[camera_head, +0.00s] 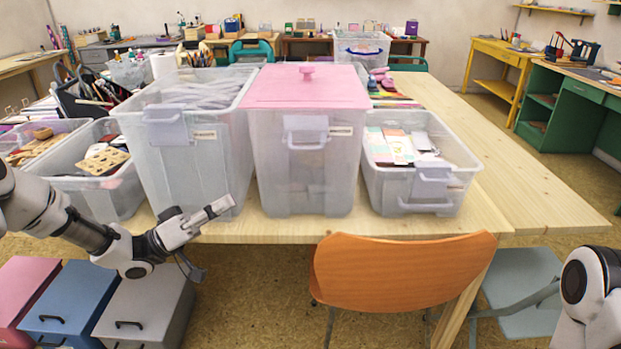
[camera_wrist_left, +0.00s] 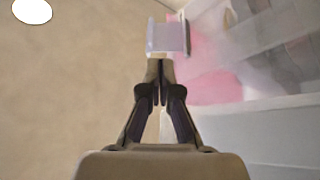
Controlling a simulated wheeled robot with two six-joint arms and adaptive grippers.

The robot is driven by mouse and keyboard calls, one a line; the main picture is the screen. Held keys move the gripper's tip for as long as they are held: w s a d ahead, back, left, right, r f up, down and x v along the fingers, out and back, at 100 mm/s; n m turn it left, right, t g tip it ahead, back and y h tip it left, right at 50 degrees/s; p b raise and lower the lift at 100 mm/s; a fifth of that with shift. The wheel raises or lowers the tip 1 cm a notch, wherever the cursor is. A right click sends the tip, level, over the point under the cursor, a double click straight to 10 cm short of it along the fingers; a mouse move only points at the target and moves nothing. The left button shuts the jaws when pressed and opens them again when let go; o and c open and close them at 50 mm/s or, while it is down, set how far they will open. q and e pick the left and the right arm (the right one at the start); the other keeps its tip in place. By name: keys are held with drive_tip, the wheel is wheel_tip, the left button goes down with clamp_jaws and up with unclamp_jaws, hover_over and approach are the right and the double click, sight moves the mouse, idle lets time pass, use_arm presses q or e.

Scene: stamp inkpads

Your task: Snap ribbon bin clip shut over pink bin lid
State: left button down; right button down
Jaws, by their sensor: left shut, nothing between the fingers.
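The ribbon bin is a tall translucent bin (camera_head: 300,185) in the middle of the table's front edge. Its pink lid (camera_head: 308,85) with a knob lies on top; pink also shows in the left wrist view (camera_wrist_left: 212,75). A pale clip (camera_head: 305,123) is at the front, just under the lid's edge; whether it is latched I cannot tell. My left gripper (camera_head: 226,206) is shut and empty, left of the bin and well below the clip. In the left wrist view, its joined tips (camera_wrist_left: 160,66) point toward a pale clip-like piece (camera_wrist_left: 165,38). My right gripper is out of view.
An orange chair (camera_head: 400,272) is in front of the table (camera_head: 530,185). Coloured drawer boxes (camera_head: 65,300) stand below my left arm.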

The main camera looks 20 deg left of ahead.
use_arm(q)
wheel_tip(320, 180, up, 2)
drive_tip(key=s+a, duration=0.1)
drive_tip(key=b, duration=0.1)
approach(306, 138)
drive_tip(key=s+d+r, duration=0.2)
drive_tip(key=d+r, duration=0.1)
drive_tip(key=d, duration=0.1)
drive_tip(key=shift+d+t, duration=0.1)
drive_tip(key=shift+t, duration=0.2)
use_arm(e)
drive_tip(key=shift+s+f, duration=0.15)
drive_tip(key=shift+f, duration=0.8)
use_arm(q)
drive_tip(key=shift+r, duration=0.1)
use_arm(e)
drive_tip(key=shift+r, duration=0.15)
